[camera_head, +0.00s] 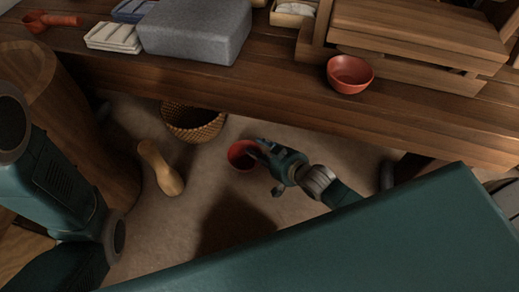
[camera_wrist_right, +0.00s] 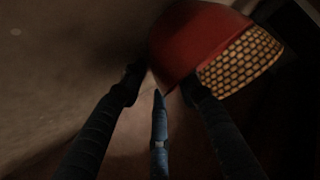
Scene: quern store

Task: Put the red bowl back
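A small red bowl (camera_head: 243,155) shows low under the table, at floor height or a little above; I cannot tell if it touches the floor. My right gripper (camera_head: 262,153) is at its right side, with fingers overlapping the near rim. In the right wrist view the bowl (camera_wrist_right: 190,40) fills the top centre, just past the fingertips (camera_wrist_right: 160,88), which are spread around its lower corner. Whether they press on the wall is unclear. A second red bowl (camera_head: 350,74) stands upright on the table's front part. My left gripper is not in view.
The wooden table (camera_head: 290,88) overhangs the bowl's area. A wicker basket (camera_head: 193,122) stands close behind and left; it also shows in the wrist view (camera_wrist_right: 240,62). A wooden pestle-like piece (camera_head: 160,167) and a large wooden tub (camera_head: 75,125) are left. A grey stone block (camera_head: 195,30) and wooden crate (camera_head: 415,35) occupy the tabletop.

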